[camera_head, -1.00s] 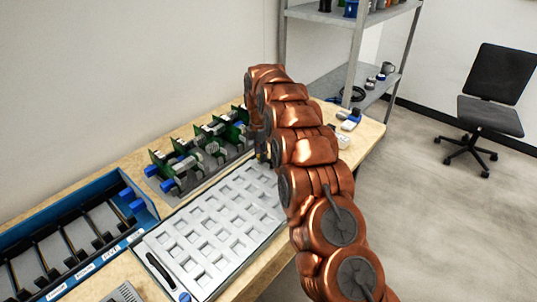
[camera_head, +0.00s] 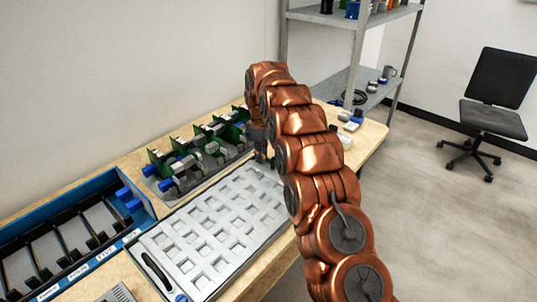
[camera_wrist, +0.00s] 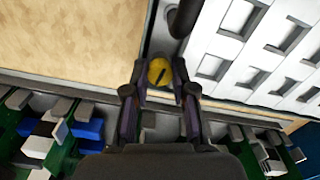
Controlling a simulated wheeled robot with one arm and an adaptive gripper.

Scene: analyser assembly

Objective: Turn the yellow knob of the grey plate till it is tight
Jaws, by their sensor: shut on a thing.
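The yellow knob (camera_wrist: 159,71) sits at a corner of the light grey plate with square pockets (camera_wrist: 222,44), beside a dark handle. A dark slot crosses the knob's top. My gripper (camera_wrist: 161,78) is shut on the knob, with a finger on each side of it. In the head view the plate (camera_head: 190,232) lies on the bench and my gripper (camera_head: 262,152) is at its far end. The knob is hidden there behind my gripper and arm.
Several green boards with blue and grey parts (camera_head: 200,152) stand close beside the plate, along the wall. A blue rack (camera_head: 128,238) is at the left. Small white and blue items (camera_head: 350,124) lie at the bench's far end. A shelf (camera_head: 345,78) stands behind.

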